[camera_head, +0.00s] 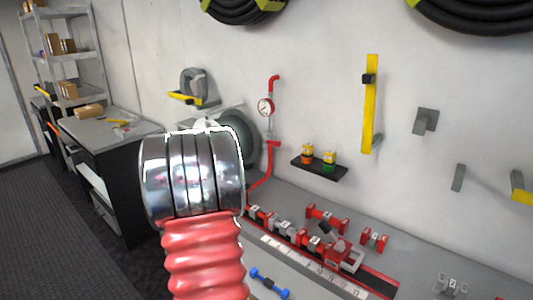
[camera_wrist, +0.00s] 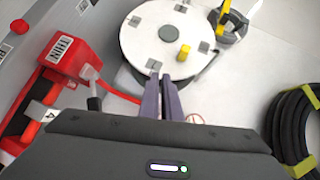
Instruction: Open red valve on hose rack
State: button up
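My gripper (camera_wrist: 160,80) shows in the wrist view. Its two purple fingers are close together with nothing visible between them. Their tips overlap the lower edge of a white round reel (camera_wrist: 140,28) in the picture; I cannot tell if they touch it. In the head view the grey reel (camera_head: 246,140) on the wall is partly hidden by a chrome coupling. A red pipe (camera_head: 272,90) with a round gauge (camera_head: 265,107) runs beside it. A red fitting (camera_head: 269,144) sits on this pipe; I cannot tell whether it is the valve. The gauge is partly visible in the wrist view (camera_wrist: 197,118).
A chrome coupling (camera_head: 192,175) on a red ribbed hose (camera_head: 205,258) fills the head view's front. Coiled black hose (camera_wrist: 292,125) hangs right in the wrist view.

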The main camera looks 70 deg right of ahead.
aim_at(271, 142)
jog(key=s+d+m+g, duration=0.1)
jog(key=s+d+m, duration=0.1)
jog(key=m, duration=0.1)
jog(key=s+d+m+g, duration=0.2)
jog(key=d+m, duration=0.1)
jog(key=m, duration=0.1)
jog(key=s+d+f+m+g, duration=0.1)
jog(key=d+m+g, duration=0.1)
jog(key=d+m, duration=0.1)
jog(key=shift+s+d+m+h, duration=0.15)
jog(key=shift+s+m+h, duration=0.25)
jog(key=shift+m, duration=0.3)
grip_shut()
jog(key=s+d+m+g+y, duration=0.1)
jog(key=s+m+g, duration=0.4)
jog(key=m, duration=1.1)
jog(key=shift+s+d+f+g+y, duration=0.3)
jog(key=shift+s+f+y, duration=0.1)
jog(key=shift+s+y, duration=0.55)
jog(key=shift+s, duration=0.1)
jog(key=x, duration=1)
jog(key=r, duration=0.4)
jog(key=shift+w, duration=0.2)
jog(key=shift+w+r, duration=0.1)
jog(key=shift+w, duration=0.1)
